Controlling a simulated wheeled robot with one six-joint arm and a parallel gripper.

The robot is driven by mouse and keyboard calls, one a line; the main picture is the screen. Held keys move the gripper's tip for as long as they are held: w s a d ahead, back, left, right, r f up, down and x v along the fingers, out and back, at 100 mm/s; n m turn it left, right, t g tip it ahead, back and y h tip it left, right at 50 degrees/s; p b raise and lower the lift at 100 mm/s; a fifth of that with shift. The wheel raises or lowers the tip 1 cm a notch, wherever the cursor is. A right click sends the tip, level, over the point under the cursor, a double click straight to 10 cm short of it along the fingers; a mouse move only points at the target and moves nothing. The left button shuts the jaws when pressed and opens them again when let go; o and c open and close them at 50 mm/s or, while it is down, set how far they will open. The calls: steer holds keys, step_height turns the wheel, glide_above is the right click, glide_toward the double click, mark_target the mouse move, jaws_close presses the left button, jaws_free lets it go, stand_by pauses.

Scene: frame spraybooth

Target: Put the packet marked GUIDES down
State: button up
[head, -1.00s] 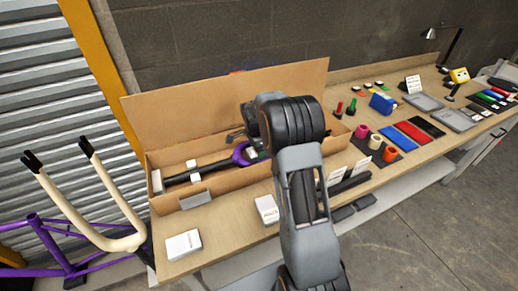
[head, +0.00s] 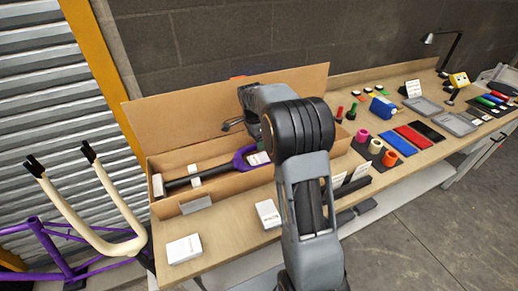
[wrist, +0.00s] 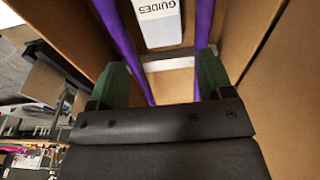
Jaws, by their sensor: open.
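The white packet marked GUIDES (wrist: 158,20) lies in the long cardboard box (head: 165,207), between the two legs of a purple fork (wrist: 124,42). In the head view the packet (head: 259,158) shows as a small white patch beside the purple fork crown (head: 240,160). My gripper (wrist: 163,78) is open, with its green-padded fingers apart and nothing between them. The packet lies beyond the fingertips and is clear of both. In the head view my arm hides most of the gripper and the right end of the box.
Two white packets, one at the bench's front left (head: 184,249) and one nearer my arm (head: 268,213), lie outside the box. The box's tall lid (head: 220,110) stands up behind. Coloured parts and trays (head: 421,104) fill the bench to the right.

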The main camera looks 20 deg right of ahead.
steer(key=s+a+r+n+t, duration=0.2)
steer(key=s+a+r+n, duration=0.4)
steer(key=s+r+n, duration=0.35)
steer(key=s+a+f+n+t, duration=0.1)
steer(key=s+a+n, duration=0.1)
steer(key=s+n, duration=0.2)
steer(key=s+a+f+n+t+y, duration=0.1)
steer(key=s+n, duration=0.3)
steer(key=s, duration=0.7)
steer(key=shift+a+f+n, duration=0.35)
steer(key=shift+a+f, duration=0.3)
steer(key=shift+a, duration=0.1)
